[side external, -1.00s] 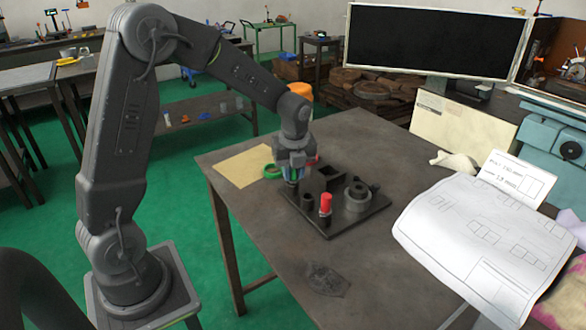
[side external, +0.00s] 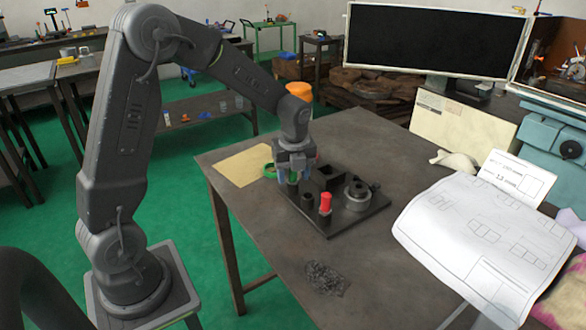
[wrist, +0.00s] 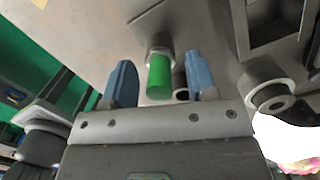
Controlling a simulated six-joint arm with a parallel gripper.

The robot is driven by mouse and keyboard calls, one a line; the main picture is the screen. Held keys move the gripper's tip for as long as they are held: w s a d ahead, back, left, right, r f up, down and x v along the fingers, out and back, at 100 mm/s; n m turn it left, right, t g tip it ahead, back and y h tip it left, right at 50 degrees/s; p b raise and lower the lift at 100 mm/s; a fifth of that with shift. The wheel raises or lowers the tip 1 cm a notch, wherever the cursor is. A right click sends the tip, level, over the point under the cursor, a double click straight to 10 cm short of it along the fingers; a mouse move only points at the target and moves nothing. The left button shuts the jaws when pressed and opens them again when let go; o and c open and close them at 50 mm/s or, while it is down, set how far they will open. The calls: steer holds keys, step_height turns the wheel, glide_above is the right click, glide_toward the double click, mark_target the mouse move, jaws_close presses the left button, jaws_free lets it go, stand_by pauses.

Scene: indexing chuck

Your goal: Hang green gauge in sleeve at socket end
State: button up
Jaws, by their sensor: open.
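The green gauge (wrist: 160,76) is a green cylinder with a pale grey collar at its far end in the wrist view. In the side view, the green gauge (side external: 293,178) stands at the left edge of the dark fixture plate (side external: 340,226), below my gripper. My gripper (wrist: 160,88) is open, one blue finger on each side of the gauge, with gaps visible. A short dark sleeve (side external: 307,200) stands on the plate to the right. Another dark tube end (wrist: 181,84) shows beside the gauge in the wrist view. What holds the gauge's lower end is unclear.
A red gauge (side external: 325,202) stands upright near the plate's front.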

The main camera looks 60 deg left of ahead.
step_height(320, 180, up, 14)
steer(key=d, duration=0.1)
steer(key=shift+s+d+f, duration=0.15)
steer(key=shift+s+d, duration=0.1)
steer(key=shift+d, duration=0.05)
steer(key=s+d+n+t, duration=0.1)
steer(key=s+d+n, duration=0.2)
steer(key=s+n, duration=0.3)
steer(key=s+d+n+t+h, duration=0.1)
steer(key=s+d+n+t, duration=0.1)
steer(key=s+d+n, duration=0.2)
steer(key=s+d+n+t, duration=0.2)
steer(key=s+d+n, duration=0.1)
steer(key=s+n, duration=0.6)
steer(key=r+n, duration=0.1)
steer(key=n, duration=0.1)
steer(key=shift+s+d+n, duration=0.3)
steer(key=shift+d+n, duration=0.05)
steer(key=shift+n, duration=0.05)
